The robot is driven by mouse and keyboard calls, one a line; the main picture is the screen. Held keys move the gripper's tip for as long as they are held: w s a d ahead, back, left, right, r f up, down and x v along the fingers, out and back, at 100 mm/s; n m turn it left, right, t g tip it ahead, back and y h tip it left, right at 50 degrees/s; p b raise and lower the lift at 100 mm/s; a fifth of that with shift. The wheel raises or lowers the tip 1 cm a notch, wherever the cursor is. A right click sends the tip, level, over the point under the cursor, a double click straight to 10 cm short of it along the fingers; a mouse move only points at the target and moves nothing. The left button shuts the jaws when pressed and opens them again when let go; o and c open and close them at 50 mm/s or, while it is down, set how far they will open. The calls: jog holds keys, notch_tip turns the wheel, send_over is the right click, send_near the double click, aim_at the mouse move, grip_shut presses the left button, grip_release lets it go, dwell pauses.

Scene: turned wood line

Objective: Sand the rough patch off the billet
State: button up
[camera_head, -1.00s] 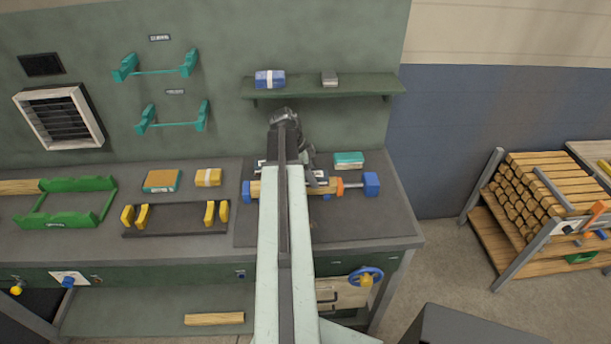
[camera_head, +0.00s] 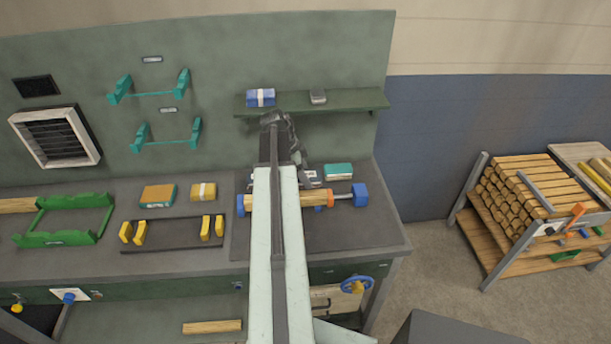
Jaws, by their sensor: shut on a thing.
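A wooden billet (camera_head: 312,199) lies across the bench, held between blue end pieces of a clamp (camera_head: 359,195) with an orange collar. My arm reaches over its middle and hides part of it. My gripper (camera_head: 300,172) is at the far end of the arm, just behind the billet, mostly hidden by my own arm. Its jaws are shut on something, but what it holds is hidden. The rough patch cannot be made out. A teal-and-white block (camera_head: 338,171) lies on the bench right of the gripper.
A brown-topped block (camera_head: 157,195) and a yellow block with a white band (camera_head: 203,191) lie left of the billet, behind a dark rack with yellow posts (camera_head: 175,244). A shelf (camera_head: 350,102) overhangs the back. The bench front right is clear.

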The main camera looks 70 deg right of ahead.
notch_tip(320, 180, up, 3)
jog(key=p, duration=0.3)
jog(key=shift+r, duration=0.1)
